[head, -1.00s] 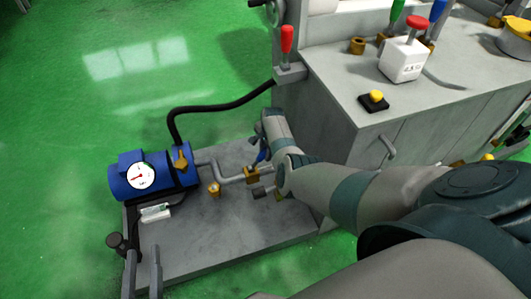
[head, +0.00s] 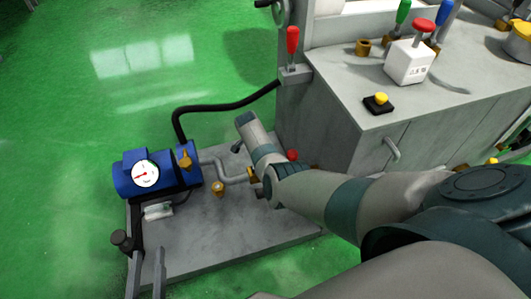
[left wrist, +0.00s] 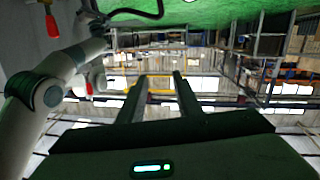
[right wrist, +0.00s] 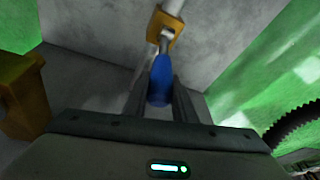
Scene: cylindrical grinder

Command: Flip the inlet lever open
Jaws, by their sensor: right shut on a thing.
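The inlet lever has a blue handle (right wrist: 160,80) on a metal stem, joined to a brass valve block (right wrist: 168,28) in the right wrist view. My right gripper (right wrist: 159,92) is closed around the blue handle. In the head view my right forearm hides the handle and the right gripper; only part of the brass valve (head: 254,174) shows at the end of the grey pipe. My left gripper (head: 148,252) is open and empty at the lower left of the head view. Its two spread fingers (left wrist: 160,78) also show in the left wrist view.
A blue pump (head: 130,176) with a white gauge (head: 145,173) stands on the grey base plate (head: 230,240). A black hose (head: 222,107) runs to the cabinet (head: 330,110). A red lever (head: 292,42) rises at the cabinet's corner. Green floor at left is clear.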

